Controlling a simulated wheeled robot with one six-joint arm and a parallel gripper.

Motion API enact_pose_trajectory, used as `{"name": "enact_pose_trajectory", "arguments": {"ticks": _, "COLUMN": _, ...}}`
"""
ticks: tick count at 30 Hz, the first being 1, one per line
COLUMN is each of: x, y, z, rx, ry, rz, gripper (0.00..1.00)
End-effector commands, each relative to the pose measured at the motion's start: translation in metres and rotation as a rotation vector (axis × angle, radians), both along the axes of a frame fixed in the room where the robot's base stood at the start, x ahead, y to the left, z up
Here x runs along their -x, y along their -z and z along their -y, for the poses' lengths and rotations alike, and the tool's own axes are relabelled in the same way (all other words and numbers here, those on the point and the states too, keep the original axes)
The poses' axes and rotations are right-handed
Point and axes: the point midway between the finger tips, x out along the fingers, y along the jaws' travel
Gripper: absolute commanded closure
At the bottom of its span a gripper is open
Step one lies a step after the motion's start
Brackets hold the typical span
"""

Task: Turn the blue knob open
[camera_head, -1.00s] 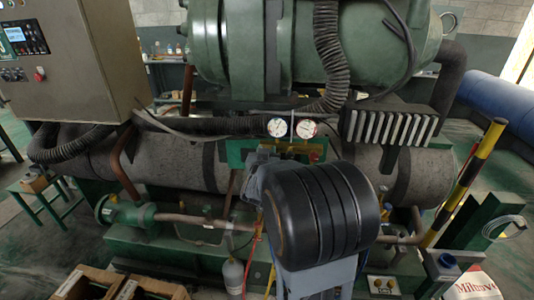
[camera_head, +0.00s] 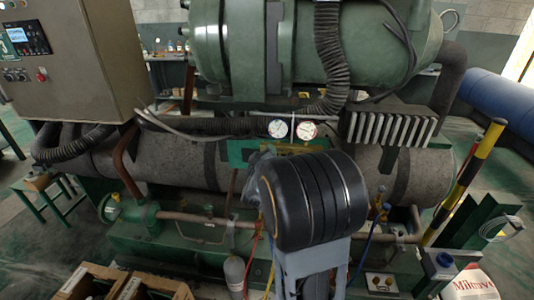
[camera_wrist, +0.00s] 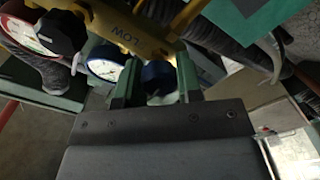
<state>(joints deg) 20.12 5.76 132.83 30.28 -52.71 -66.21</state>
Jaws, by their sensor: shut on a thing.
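The blue knob (camera_wrist: 158,77) shows dark blue in the wrist view, at the end of the yellow manifold body (camera_wrist: 150,35). My gripper (camera_wrist: 160,70) has a finger on each side of the knob and is shut on it. A round gauge (camera_wrist: 106,66) is partly hidden beside the left finger. A black knob (camera_wrist: 62,32) and a second gauge (camera_wrist: 30,36) are further left. In the head view the two gauges (camera_head: 277,128) (camera_head: 306,130) show above my arm, which hides the blue knob and my gripper.
The green compressor (camera_head: 330,40) and the grey insulated vessel (camera_head: 190,160) fill the back. A grey cylinder (camera_head: 235,275) stands below with red and yellow hoses. A blue hose (camera_head: 366,255) hangs right of my arm.

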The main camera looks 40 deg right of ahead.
Motion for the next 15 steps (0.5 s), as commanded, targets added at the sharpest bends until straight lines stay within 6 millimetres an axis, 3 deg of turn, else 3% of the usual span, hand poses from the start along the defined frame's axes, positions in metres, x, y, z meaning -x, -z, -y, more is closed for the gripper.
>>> {"name": "enact_pose_trajectory", "arguments": {"ticks": 15, "x": -0.0001, "y": 0.0003, "z": -0.0001, "rx": 0.055, "ry": 0.000, "rz": -0.053, "gripper": 0.91}}
